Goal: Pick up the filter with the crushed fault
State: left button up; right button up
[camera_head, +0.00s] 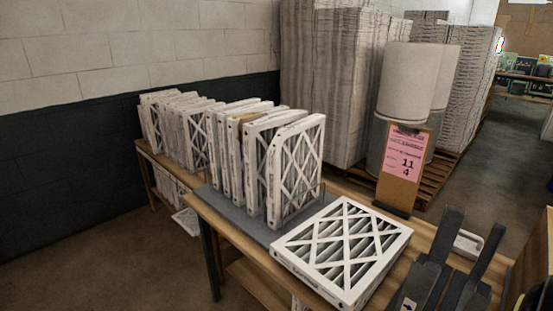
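Several white-framed pleated filters stand upright in a row (295,170) on a grey base on the wooden table. A further row of upright filters (180,130) stands behind, to the left. One filter in the near row shows a tan edge (236,125). Another filter (345,240) lies flat on the table in front, its cross-braced face up. I cannot make out a crushed part on any filter at this size. My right gripper (476,219) is at the lower right, fingers apart and empty, right of the flat filter. My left gripper is out of view.
A clipboard with a pink sheet (403,165) stands at the table's back right. A small white tray (467,243) shows between my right fingers. Tall stacks (330,80) and white rolls (412,80) stand on pallets behind. A wall is at the left.

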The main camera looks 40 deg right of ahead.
aim_at(294, 157)
jog(key=z, duration=0.9)
jog(key=i, duration=1.4)
jog(key=z, duration=1.15)
